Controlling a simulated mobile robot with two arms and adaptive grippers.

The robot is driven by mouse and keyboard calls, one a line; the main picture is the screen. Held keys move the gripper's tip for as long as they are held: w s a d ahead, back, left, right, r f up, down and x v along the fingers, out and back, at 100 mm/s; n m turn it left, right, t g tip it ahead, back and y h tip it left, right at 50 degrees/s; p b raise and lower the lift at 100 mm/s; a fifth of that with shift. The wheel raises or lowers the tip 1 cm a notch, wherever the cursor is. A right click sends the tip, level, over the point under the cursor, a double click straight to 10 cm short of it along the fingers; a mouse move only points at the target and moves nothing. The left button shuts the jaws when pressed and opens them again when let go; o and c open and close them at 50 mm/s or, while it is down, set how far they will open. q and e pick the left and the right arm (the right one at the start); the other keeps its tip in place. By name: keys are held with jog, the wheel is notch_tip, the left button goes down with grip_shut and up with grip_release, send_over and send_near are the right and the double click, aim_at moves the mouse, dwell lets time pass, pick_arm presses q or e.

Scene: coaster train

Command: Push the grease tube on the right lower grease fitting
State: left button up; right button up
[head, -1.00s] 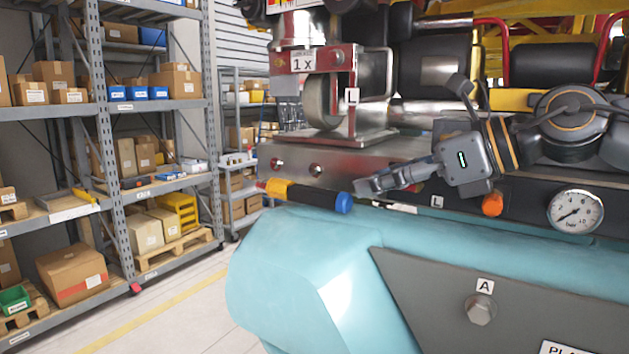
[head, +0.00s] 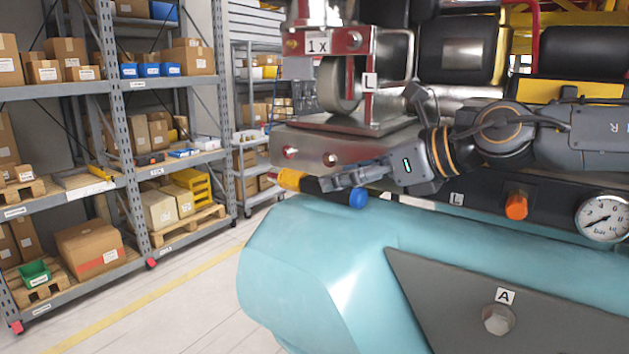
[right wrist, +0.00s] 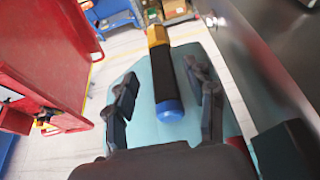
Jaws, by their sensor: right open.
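The grease tube (head: 357,198) has a yellow end, a black middle and a blue cap. It lies on the teal housing (head: 310,250), in front of the metal block; in the head view its middle is partly hidden behind my right gripper (head: 334,182). In the right wrist view the tube (right wrist: 165,75) lies between the two open fingers of the right gripper (right wrist: 165,88), with gaps on both sides. Two small round fittings show on the block's face, a left one (head: 290,152) and a right one (head: 330,159). My left gripper is not in view.
A pressure gauge (head: 604,218) and an orange knob (head: 516,205) are on the dark panel at the right. A wheel assembly (head: 338,85) stands above the block. Shelves with boxes (head: 88,246) stand at the left, with clear floor (head: 190,310) in front.

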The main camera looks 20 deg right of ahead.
aim_at(313, 185)
jog(key=shift+w+a+p, duration=0.15)
jog(key=shift+w+p, duration=0.1)
jog(key=shift+p, duration=0.05)
jog(key=p+x, duration=0.2)
jog(key=x, duration=0.2)
jog(key=shift+w+a+f+p, duration=0.15)
jog(key=shift+w+f+p, duration=0.1)
jog(key=shift+w+p, duration=0.05)
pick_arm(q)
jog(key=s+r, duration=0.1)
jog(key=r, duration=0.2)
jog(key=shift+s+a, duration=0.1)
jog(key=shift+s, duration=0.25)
pick_arm(e)
jog(key=shift+s, duration=0.1)
jog(key=shift+c, duration=0.2)
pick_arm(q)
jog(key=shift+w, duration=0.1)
pick_arm(e)
jog(key=shift+r, duration=0.1)
grip_shut()
